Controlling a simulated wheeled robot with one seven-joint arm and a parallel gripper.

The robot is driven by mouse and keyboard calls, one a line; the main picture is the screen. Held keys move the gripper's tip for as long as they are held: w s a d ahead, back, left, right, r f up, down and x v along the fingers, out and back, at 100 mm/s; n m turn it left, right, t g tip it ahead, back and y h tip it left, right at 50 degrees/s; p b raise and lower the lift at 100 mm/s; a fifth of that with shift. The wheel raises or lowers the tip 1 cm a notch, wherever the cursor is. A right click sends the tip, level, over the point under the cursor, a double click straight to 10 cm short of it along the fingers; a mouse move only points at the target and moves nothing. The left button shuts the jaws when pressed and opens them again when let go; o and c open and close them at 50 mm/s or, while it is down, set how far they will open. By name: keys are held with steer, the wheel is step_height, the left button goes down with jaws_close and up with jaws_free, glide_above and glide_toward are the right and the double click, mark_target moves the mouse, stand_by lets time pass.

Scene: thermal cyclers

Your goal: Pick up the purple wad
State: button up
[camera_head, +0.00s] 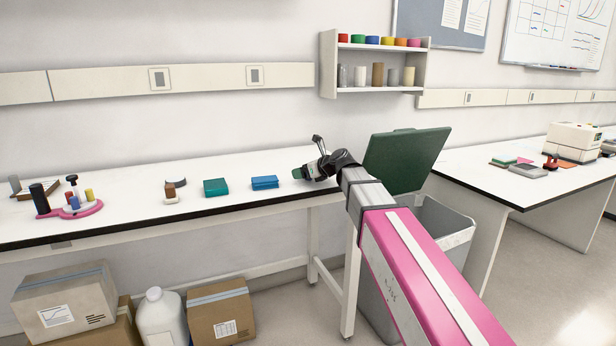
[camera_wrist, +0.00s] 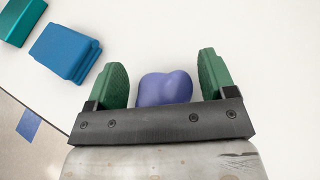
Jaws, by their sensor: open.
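The purple wad (camera_wrist: 165,88) is a small, smooth, rounded lump on the white bench in the wrist view. My gripper (camera_wrist: 165,80) is open, with one green finger on each side of the wad. A gap of white bench shows between the wad and each finger. The near edge of the wad is hidden behind the gripper's dark bar. In the head view my gripper (camera_head: 298,174) is low over the right end of the bench, and I cannot make out the wad there.
A blue block (camera_head: 265,182) and a green block (camera_head: 216,187) lie on the bench (camera_head: 120,215) left of my gripper. A pink holder (camera_head: 83,210) stands farther left. A grey bin (camera_head: 445,232) with a raised green lid (camera_head: 408,160) stands past the bench's right end.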

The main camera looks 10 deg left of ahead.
steer(key=c, duration=1)
steer(key=shift+r, duration=0.1)
steer(key=shift+r, duration=0.5)
steer(key=r, duration=0.3)
steer(key=shift+s+a+r, duration=0.15)
steer(key=shift+s+r, duration=0.05)
steer(key=shift+s, duration=0.15)
steer(key=s+a+r, duration=0.2)
steer(key=s, duration=0.1)
steer(key=s+a+r, duration=0.2)
steer(key=s, duration=0.1)
steer(key=s+a+r, duration=0.2)
steer(key=s, duration=0.1)
steer(key=shift+a+r, duration=0.1)
steer(key=shift+r, duration=0.1)
